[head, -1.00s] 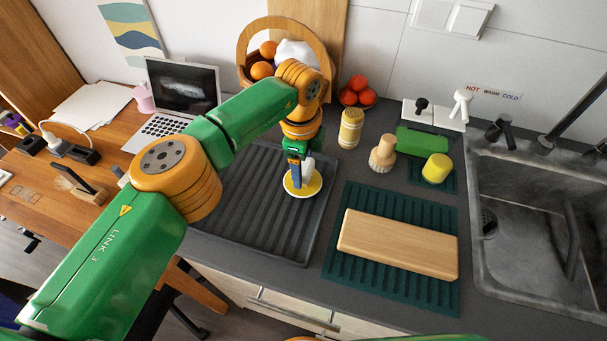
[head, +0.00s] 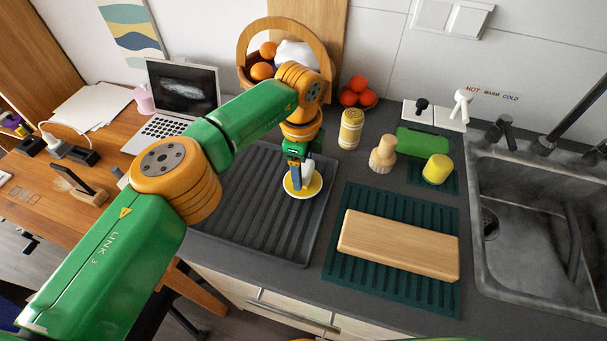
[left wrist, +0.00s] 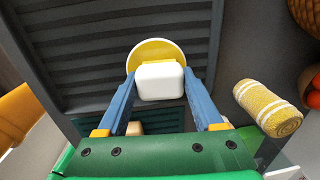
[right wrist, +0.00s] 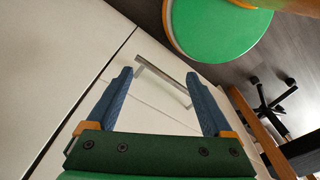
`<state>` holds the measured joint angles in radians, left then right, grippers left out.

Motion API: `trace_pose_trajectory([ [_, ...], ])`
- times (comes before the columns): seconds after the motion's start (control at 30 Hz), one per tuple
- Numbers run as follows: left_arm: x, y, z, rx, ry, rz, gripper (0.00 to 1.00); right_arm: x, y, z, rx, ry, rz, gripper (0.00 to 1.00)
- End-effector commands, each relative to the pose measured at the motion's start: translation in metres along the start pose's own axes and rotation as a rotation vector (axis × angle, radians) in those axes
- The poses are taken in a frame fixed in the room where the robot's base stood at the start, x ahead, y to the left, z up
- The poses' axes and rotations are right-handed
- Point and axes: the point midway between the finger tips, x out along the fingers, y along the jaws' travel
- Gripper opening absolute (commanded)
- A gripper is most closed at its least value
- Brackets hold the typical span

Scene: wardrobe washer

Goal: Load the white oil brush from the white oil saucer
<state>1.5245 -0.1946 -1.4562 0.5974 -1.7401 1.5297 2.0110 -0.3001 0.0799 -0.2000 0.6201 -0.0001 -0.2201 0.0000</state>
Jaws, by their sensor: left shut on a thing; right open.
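The white oil brush (head: 308,168) stands in the white oil saucer (head: 317,188), a small white dish with yellow oil, on the dark ribbed mat. My left gripper (head: 297,178) is shut on the brush from above. In the left wrist view the brush's white block (left wrist: 160,82) sits between the blue fingertips, with yellow bristles at the yellow saucer (left wrist: 150,48) behind it. I cannot tell whether the bristles touch the oil. My right gripper (right wrist: 160,82) is open and empty in front of a cabinet front with a bar handle (right wrist: 155,72).
A wooden board (head: 397,243) lies on a green mat to the right. A yellow-white jar (head: 350,130), a wooden brush (head: 383,155), a yellow cup (head: 437,169) and a green block (head: 417,142) stand behind it. The sink (head: 540,230) is far right; a fruit basket (head: 265,50) is behind my arm.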

Motion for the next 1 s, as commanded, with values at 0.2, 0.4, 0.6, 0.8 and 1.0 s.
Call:
trace_pose_trajectory([
  [0.2,-0.003,0.001,0.000,0.000,0.001,0.004,0.24,-0.003,0.000,0.000,0.000,0.000,0.000,0.86],
  [0.4,-0.031,-0.002,0.000,0.000,0.000,0.001,0.24,-0.025,0.001,-0.002,0.000,0.000,0.000,0.86],
  [0.6,-0.060,-0.005,0.000,0.001,0.000,0.002,0.24,-0.045,0.001,-0.004,0.000,0.000,0.000,0.86],
  [0.8,-0.071,-0.006,0.000,0.001,0.001,0.001,0.24,-0.052,0.001,-0.005,0.000,0.000,0.000,0.86],
  [1.0,-0.069,-0.005,0.000,0.000,0.000,0.001,0.24,-0.050,0.001,-0.004,0.000,0.000,0.000,0.86],
])
